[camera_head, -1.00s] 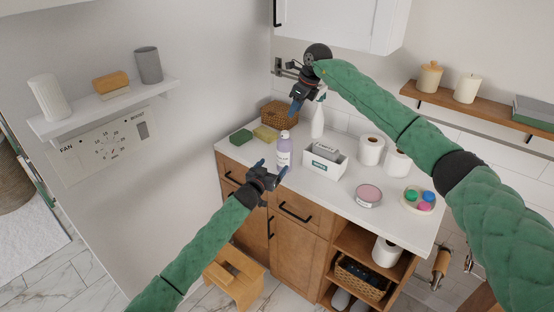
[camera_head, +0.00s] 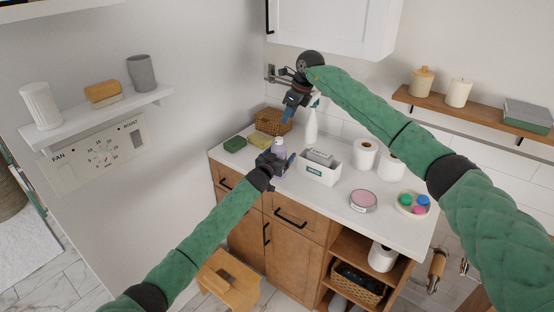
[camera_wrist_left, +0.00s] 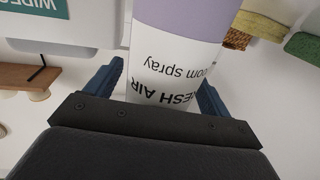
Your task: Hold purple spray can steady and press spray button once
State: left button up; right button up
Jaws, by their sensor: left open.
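The purple spray can (camera_head: 279,146) stands upright on the white counter. In the left wrist view the can (camera_wrist_left: 178,50) has a purple upper part and a white label reading "fresh air ... spray". My left gripper (camera_head: 279,163) is at the can, with its two blue fingers (camera_wrist_left: 160,88) open on either side of it. Gaps show between the fingers and the can's sides. Its spray button is too small to make out. My right gripper (camera_head: 288,113) is above and behind the can, fingers pointing down; its opening is not clear.
A white box (camera_head: 320,168) stands right of the can, with a white bottle (camera_head: 311,126) behind. Green (camera_head: 235,144) and yellow sponges and a wicker basket (camera_head: 273,121) are to the left and back.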

pick_arm(q)
jog(key=shift+w+d, duration=0.1)
jog(key=shift+w, duration=0.05)
jog(key=c, duration=1.1)
jog(key=shift+c, duration=0.4)
pick_arm(e)
grip_shut()
dwell(0.5)
